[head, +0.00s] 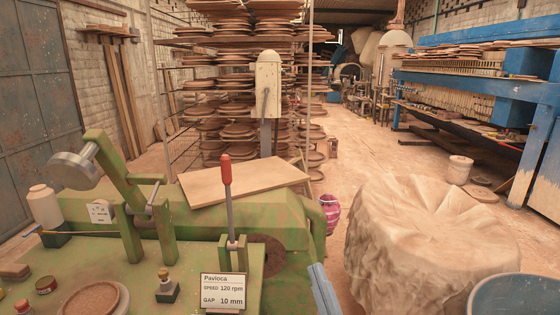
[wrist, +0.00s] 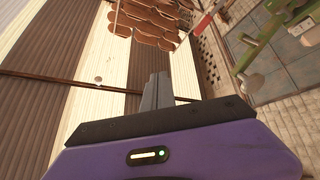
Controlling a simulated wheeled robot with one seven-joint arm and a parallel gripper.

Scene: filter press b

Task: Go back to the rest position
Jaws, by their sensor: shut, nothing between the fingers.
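My gripper (wrist: 157,92) shows in the wrist view, with its purple body along the bottom and its grey fingers together. It holds nothing. It points up toward the corrugated roof (wrist: 95,85). In the wrist view the green machine (wrist: 265,50) and a red handle (wrist: 202,24) lie past the fingers at the upper right, apart from them. In the head view I cannot clearly make out my gripper. A narrow blue-grey piece (head: 325,292) stands at the bottom edge there, and I cannot tell what it is.
The green machine (head: 215,216) with a red-handled lever (head: 226,190) fills the near left. A cloth-draped mound (head: 405,235) and a blue tub (head: 515,296) stand at right. Disc racks (head: 235,105) stand behind. Floor (head: 375,150) is clear between the racks and the blue frame (head: 470,84).

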